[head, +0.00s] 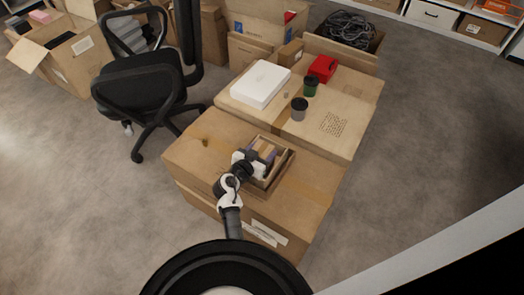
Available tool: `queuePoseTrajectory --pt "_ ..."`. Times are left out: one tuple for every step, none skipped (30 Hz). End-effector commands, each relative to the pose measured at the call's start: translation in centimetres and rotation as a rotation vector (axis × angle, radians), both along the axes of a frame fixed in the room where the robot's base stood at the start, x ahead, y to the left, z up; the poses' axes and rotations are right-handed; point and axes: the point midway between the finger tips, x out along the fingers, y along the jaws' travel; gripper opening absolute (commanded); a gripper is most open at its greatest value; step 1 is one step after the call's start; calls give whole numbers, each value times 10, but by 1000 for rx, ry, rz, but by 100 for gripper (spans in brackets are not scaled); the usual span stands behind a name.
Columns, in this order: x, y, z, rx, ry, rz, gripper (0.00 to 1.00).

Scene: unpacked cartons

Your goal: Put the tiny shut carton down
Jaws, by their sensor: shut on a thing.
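My gripper (257,159) is at the top of the large front carton, reaching into a small open box (289,166). It is shut on a small tan carton (266,149), which shows only partly beyond the jaws. The carton is within the outline of the open box; whether it touches the bottom or other contents cannot be told. Something purple shows beside it in the box. My wrist and jaws hide the near left part of the box.
The large closed carton (215,150) has free top on both sides. An office chair (145,80) stands left.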

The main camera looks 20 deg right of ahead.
Motion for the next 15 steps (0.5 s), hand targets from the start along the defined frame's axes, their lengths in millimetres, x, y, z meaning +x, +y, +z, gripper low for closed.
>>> queuePoseTrajectory --pt "0 0 -2 0 -1 0 30" --pt "0 0 -3 0 -1 0 30" --pt "0 0 -4 0 -1 0 30" --pt "0 0 -5 0 -1 0 30" --pt "0 0 -5 0 -1 0 30" --pt "0 0 -6 0 -1 0 30" --pt "0 0 -7 0 -1 0 30" --pt "0 0 -7 0 0 0 60" --pt "0 0 -6 0 0 0 65" --pt "0 0 -6 0 0 0 69" --pt "0 0 -6 0 0 0 73" --pt "0 0 -6 0 0 0 79" --pt "0 0 -6 0 0 0 81" --pt "0 0 -6 0 0 0 81" --pt "0 0 -6 0 0 0 81"
